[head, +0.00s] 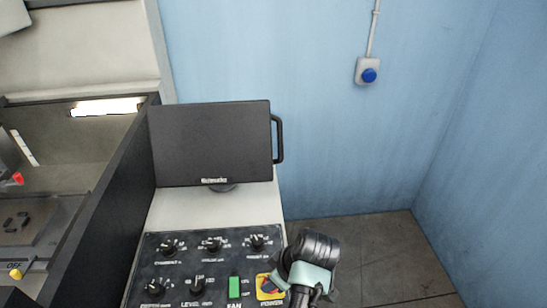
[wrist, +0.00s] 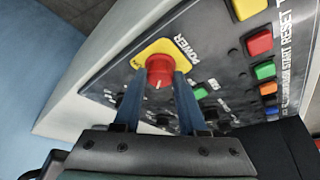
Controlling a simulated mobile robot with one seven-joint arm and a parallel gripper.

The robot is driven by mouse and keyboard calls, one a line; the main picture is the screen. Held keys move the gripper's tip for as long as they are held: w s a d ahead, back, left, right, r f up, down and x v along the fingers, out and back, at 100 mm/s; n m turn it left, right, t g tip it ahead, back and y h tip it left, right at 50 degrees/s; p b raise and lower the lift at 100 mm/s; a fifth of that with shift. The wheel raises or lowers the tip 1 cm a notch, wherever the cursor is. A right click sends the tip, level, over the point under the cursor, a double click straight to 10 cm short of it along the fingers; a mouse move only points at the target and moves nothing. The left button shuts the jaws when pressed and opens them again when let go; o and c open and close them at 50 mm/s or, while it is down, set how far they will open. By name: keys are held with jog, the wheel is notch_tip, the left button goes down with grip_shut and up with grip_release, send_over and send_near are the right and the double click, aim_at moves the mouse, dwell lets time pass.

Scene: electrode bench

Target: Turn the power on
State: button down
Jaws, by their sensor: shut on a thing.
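The power switch is a red rotary knob (wrist: 160,70) on a yellow plate (wrist: 147,48), with the word POWER beside it in the wrist view. In the head view its yellow plate (head: 263,294) shows at the panel's right edge, and my gripper (head: 290,292) partly covers the knob. In the wrist view my gripper (wrist: 158,82) has its two blue fingers on either side of the red knob, shut on it. A white line on the knob's face points down toward my gripper in the wrist view.
The black control panel (head: 205,262) carries several dials and a green FAN switch (head: 234,287). The wrist view shows coloured buttons (wrist: 264,70) beside the knob. A dark monitor (head: 212,143) stands behind the panel. A blue wall button (head: 369,75) is beyond. Floor at right is clear.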

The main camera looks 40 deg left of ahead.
jog(key=shift+r+m, duration=0.1)
jog(key=shift+m, duration=0.2)
jog(key=m+t+p, duration=0.1)
jog(key=m+p, duration=0.1)
jog(key=shift+s+r+p, duration=0.1)
jog(key=shift+s+p, duration=0.05)
jog(key=shift+p, duration=0.2)
jog(key=m+t+p, duration=0.1)
jog(key=m+p, duration=0.1)
jog(key=m, duration=0.1)
jog(key=m+t+p, duration=0.1)
jog(key=m, duration=0.1)
jog(key=shift+s+a+m+h+p, duration=0.1)
jog(key=shift+s+m+h+p, duration=0.05)
jog(key=shift+m+h+p, duration=0.25)
jog(key=m+t+h+p, duration=0.1)
jog(key=m, duration=0.3)
jog(key=shift+a, duration=0.2)
jog(key=shift+m+t+h+p, duration=0.4)
jog(key=shift+m+h, duration=0.3)
jog(key=shift+m, duration=1)
jog(key=shift+c, duration=2.3)
grip_release()
jog(key=shift+s, duration=0.1)
jog(key=shift+f, duration=0.2)
